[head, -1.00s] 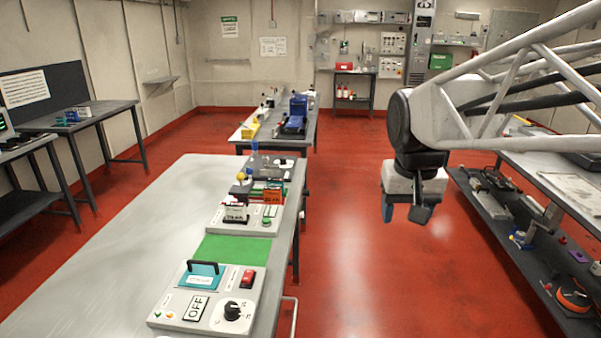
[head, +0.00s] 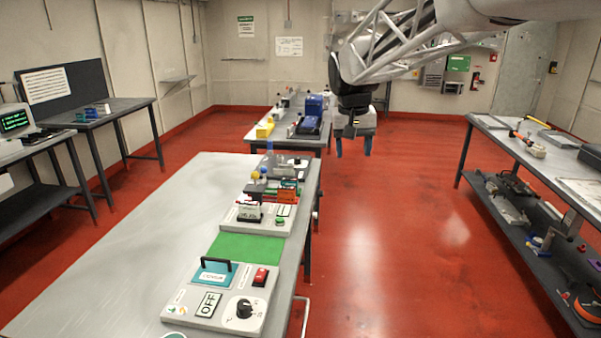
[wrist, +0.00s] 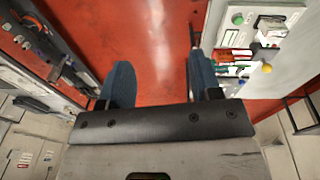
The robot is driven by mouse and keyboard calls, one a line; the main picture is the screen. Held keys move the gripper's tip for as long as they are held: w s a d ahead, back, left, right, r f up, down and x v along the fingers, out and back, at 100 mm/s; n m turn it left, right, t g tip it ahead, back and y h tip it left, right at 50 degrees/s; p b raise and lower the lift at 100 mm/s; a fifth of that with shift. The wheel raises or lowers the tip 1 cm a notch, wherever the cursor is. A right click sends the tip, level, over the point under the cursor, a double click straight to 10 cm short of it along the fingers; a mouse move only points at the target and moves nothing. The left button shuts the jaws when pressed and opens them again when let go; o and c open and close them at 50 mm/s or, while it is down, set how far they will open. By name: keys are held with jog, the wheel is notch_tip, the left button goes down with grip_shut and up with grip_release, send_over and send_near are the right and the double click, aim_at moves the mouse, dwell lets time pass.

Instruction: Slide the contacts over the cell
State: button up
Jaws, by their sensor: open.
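My gripper (head: 354,147) hangs open and empty over the red floor, right of the long grey table. In the wrist view its two blue fingers (wrist: 160,78) stand wide apart with only floor between them. A small station on the table holds a dark-and-white block (head: 248,212) on a pale panel, with orange-red parts (head: 288,192) and a yellow ball (head: 255,175) behind it. The station also shows at upper right in the wrist view, with red-and-white parts (wrist: 232,56) and the yellow ball (wrist: 267,68). The cell and its contacts are too small to tell apart.
A control panel with a black dial (head: 244,309) and a red switch (head: 261,276) lies nearer on the table, beyond it a green mat (head: 245,247). A second table (head: 262,141) with a blue machine (head: 312,115) stands behind. The floor beneath my gripper is clear.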

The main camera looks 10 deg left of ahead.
jog(key=w+a+f, duration=0.2)
jog(key=w+a, duration=0.7)
jog(key=w, duration=0.1)
jog(key=n+h, duration=0.1)
send_over(254, 173)
jog(key=a, duration=0.2)
notch_tip(254, 173, down, 12)
jog(key=shift+w+d+g, duration=0.2)
jog(key=shift+w+g, duration=0.05)
jog(key=shift+g, duration=0.15)
jog(key=shift+f, duration=0.1)
jog(key=shift+w+d+f, duration=0.1)
jog(key=shift+d+f, duration=0.15)
jog(key=shift+f, duration=1)
jog(key=shift+d+f, duration=0.25)
jog(key=shift+f, duration=1.05)
jog(key=shift+w+d+f, duration=0.1)
jog(key=shift+d+f, duration=0.15)
jog(key=shift+f, duration=1)
grip_shut()
